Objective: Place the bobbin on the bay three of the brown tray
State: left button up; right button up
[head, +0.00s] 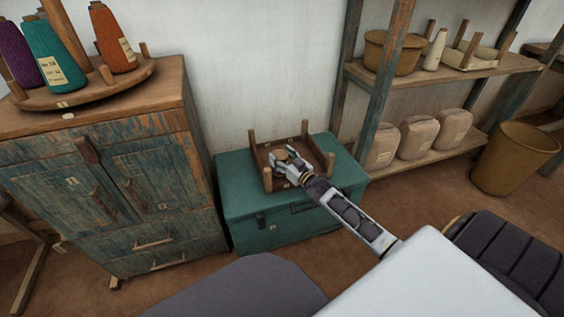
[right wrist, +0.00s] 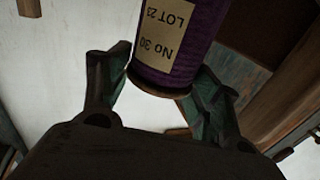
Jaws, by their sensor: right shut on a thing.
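My right gripper (head: 288,163) is over the brown tray (head: 266,178), which has upright corner posts and sits on the teal chest. In the right wrist view, its two green fingers (right wrist: 160,92) are shut on a purple bobbin (right wrist: 208,35) with a tan label reading "No 30 LOT 23", seen upside down. In the head view the gripper covers most of this bobbin and much of the tray. I cannot tell whether the bobbin touches the tray floor, or which bay it is over. My left gripper is not in view.
The teal chest (head: 270,229) stands between a worn cabinet (head: 150,190) and a shelf. Orange (head: 113,40), teal (head: 52,58) and purple (head: 17,55) cones stand on a round board on the cabinet. The shelf holds a basket (head: 393,52) and wrapped bundles (head: 417,138). A bin (head: 513,160) stands at right.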

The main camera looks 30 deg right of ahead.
jog(key=shift+f, duration=0.65)
jog(key=shift+f, duration=0.1)
jog(key=o, duration=1.1)
